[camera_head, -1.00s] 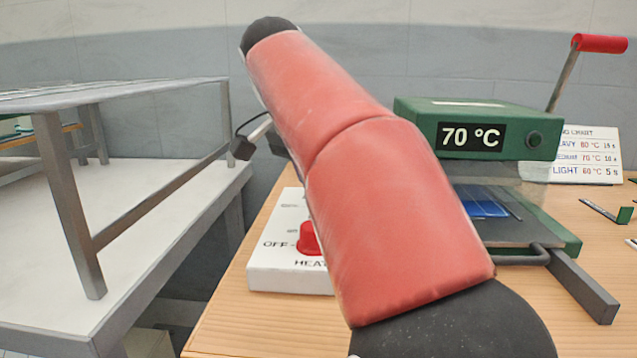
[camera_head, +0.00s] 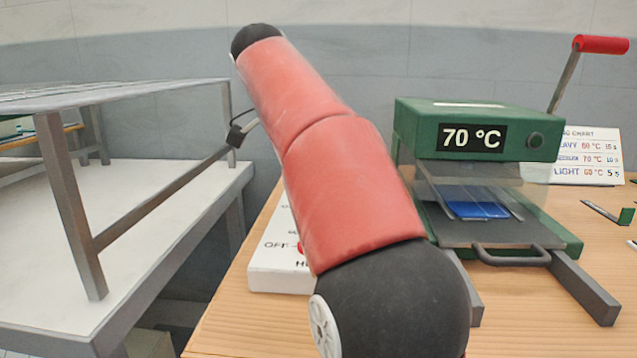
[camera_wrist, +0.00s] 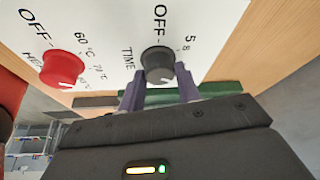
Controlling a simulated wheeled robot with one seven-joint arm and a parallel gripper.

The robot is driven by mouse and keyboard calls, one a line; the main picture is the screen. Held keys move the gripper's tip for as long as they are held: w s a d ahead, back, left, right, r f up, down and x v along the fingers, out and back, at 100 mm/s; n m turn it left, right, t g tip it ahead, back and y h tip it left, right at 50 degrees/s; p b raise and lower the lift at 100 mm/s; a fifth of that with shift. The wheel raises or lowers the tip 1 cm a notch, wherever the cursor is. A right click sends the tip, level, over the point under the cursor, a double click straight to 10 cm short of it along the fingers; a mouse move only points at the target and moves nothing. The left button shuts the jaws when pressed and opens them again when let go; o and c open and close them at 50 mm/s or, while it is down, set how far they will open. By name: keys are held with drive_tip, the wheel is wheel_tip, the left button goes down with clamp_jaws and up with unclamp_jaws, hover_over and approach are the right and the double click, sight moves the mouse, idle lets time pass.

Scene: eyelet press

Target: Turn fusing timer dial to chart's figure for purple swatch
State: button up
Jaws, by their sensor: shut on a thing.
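The chart (camera_head: 588,156) stands at the back right in the head view, with heavy, middle and light rows; the light row reads 60 °C and 5 s, the rest is blurred. A blue swatch (camera_head: 476,207) lies in the press; I see no purple swatch.
The green press (camera_head: 480,115) shows 70 °C, with a red-handled lever (camera_head: 600,44) to its right. A red heat knob (camera_wrist: 63,68) sits beside the timer dial. The white control box (camera_head: 268,270) is partly behind my arm. A grey-framed table (camera_head: 180,220) stands at left.

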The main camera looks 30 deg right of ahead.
idle(0.4)
drive_tip(key=o, duration=1)
